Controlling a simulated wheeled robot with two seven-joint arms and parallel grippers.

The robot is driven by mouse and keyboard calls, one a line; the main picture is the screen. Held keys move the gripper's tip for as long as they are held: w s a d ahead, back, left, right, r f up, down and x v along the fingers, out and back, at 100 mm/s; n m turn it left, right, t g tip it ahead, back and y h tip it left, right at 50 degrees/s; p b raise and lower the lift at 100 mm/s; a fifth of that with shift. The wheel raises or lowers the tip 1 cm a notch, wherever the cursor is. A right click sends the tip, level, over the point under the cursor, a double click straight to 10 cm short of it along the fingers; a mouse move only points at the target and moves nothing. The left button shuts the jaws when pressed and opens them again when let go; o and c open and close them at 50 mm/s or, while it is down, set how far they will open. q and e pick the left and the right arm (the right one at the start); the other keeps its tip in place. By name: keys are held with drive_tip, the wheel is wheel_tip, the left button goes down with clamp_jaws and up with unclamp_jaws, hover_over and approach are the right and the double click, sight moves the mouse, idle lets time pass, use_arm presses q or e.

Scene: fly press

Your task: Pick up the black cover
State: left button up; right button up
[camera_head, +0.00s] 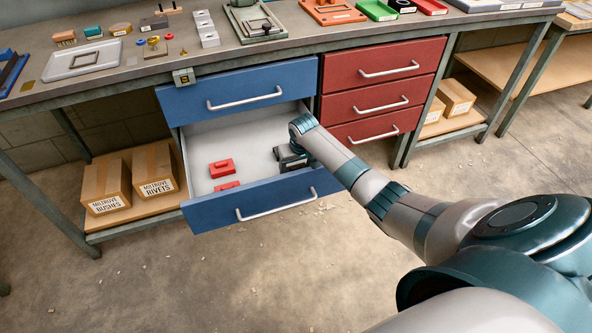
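My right arm comes in from the right and reaches down into the open lower blue drawer (240,140). My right gripper (291,160) is a small dark shape at the drawer's right side, near the front panel. Dark parts show at its tip, but I cannot separate its fingers from any black cover beneath or between them. Whether it is open or shut does not show. Two red pieces, one with a handle-like top (222,168) and one nearer the front (227,186), lie to the left in the drawer. My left gripper is not in view.
The upper blue drawer (235,88) and red drawers (370,70) are shut. The bench top holds a grey tray (84,60), a green tray (377,10), a black tray (402,6) and several small parts. Cardboard boxes (155,171) stand on the lower shelf. The drawer's left and back floor is bare.

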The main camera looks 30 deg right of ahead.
sight(296, 167)
drive_tip(key=shift+r, duration=0.15)
wheel_tip(296, 167, up, 9)
drive_tip(key=shift+r+p, duration=0.2)
drive_tip(key=shift+p, duration=0.25)
drive_tip(key=shift+r, duration=0.2)
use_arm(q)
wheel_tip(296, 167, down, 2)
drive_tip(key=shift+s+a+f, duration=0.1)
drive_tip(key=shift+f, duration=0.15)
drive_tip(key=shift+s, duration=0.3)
